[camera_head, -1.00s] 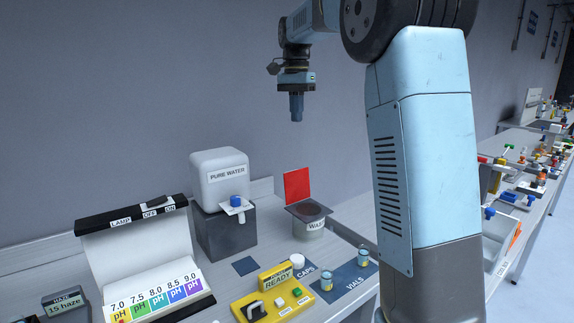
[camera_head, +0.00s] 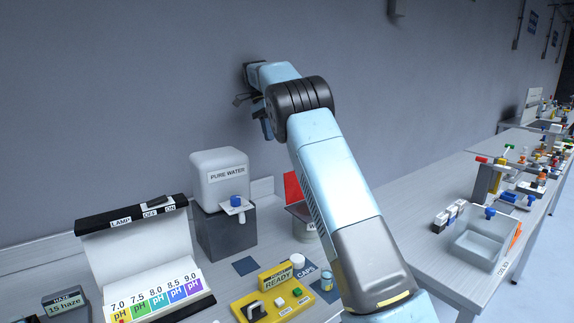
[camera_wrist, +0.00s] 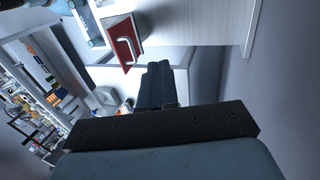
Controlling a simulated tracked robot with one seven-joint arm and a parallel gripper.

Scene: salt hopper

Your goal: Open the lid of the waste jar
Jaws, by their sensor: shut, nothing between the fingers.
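The waste jar (camera_head: 304,229) stands on the bench in the head view, mostly hidden by my arm. Its red lid (camera_head: 291,186) stands upright at the back of the jar, partly covered by my arm. In the wrist view the red lid (camera_wrist: 124,45) shows with a pale handle on its face. My gripper (camera_head: 265,128) is up near the wall, above and left of the jar, apart from the lid. In the wrist view my gripper (camera_wrist: 160,68) is shut and empty, its dark fingers together below and right of the lid.
A pure water tank (camera_head: 219,175) on a dark stand is left of the jar. In front are a yellow device (camera_head: 270,302), a cap (camera_head: 297,261) and a vial (camera_head: 326,280). A lamp box with pH chart (camera_head: 130,255) stands left. A clear bin (camera_head: 478,243) is right.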

